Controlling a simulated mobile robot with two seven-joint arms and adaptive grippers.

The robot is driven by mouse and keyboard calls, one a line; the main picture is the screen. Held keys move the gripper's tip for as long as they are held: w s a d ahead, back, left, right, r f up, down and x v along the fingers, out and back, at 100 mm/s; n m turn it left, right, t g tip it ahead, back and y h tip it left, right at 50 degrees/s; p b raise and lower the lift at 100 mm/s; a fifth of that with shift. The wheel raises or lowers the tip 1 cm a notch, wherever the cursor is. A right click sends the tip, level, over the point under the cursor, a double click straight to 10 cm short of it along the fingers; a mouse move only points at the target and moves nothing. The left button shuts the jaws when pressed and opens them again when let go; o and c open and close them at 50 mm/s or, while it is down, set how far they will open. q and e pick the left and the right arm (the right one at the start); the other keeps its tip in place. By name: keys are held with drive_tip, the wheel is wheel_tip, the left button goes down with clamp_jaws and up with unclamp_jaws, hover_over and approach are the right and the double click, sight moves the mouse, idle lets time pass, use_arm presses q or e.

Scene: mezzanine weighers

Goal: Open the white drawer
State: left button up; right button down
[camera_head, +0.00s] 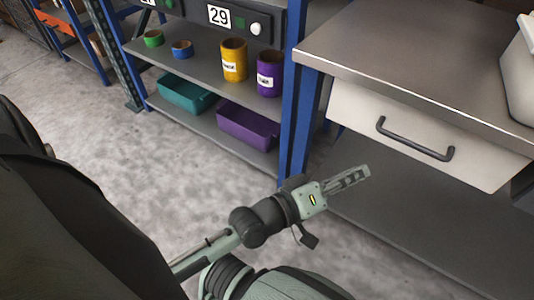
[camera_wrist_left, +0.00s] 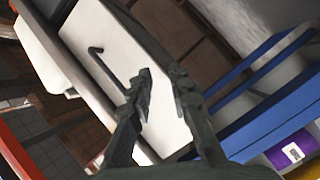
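The white drawer (camera_head: 365,115) sits under a grey worktop at the right, its front looking flush and shut. Its dark bar handle (camera_head: 415,142) runs across the front. My left gripper (camera_head: 364,174) is below and left of the handle, apart from it in the head view. In the left wrist view the fingers (camera_wrist_left: 162,74) stand apart with nothing between them. The drawer front (camera_wrist_left: 158,60) lies beyond them, and the handle (camera_wrist_left: 104,67) is left of the fingers, its lower end close to the left finger. My right gripper is not in view.
The grey worktop (camera_head: 400,50) overhangs the drawer; a lower shelf (camera_head: 390,215) lies beneath. A blue post (camera_head: 300,110) stands just left. The rack beside it holds yellow (camera_head: 234,65) and purple (camera_head: 269,75) cylinders, teal (camera_head: 185,93) and purple (camera_head: 248,127) bins. Floor is clear at left.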

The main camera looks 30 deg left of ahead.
use_arm(q)
drive_tip(key=s+a+f+m+g+y+p, duration=0.1)
drive_tip(key=s+a+f+m+g+y, duration=0.2)
drive_tip(key=a+f, duration=0.4)
drive_tip(key=s+a+f+m+g+y+p, duration=0.2)
drive_tip(key=s+a+f+m+g+y, duration=0.1)
drive_tip(key=a+f, duration=0.4)
drive_tip(key=shift+a+f+g+p, duration=0.2)
drive_tip(key=shift+a+g+p, duration=0.1)
drive_tip(key=shift+a+g, duration=0.35)
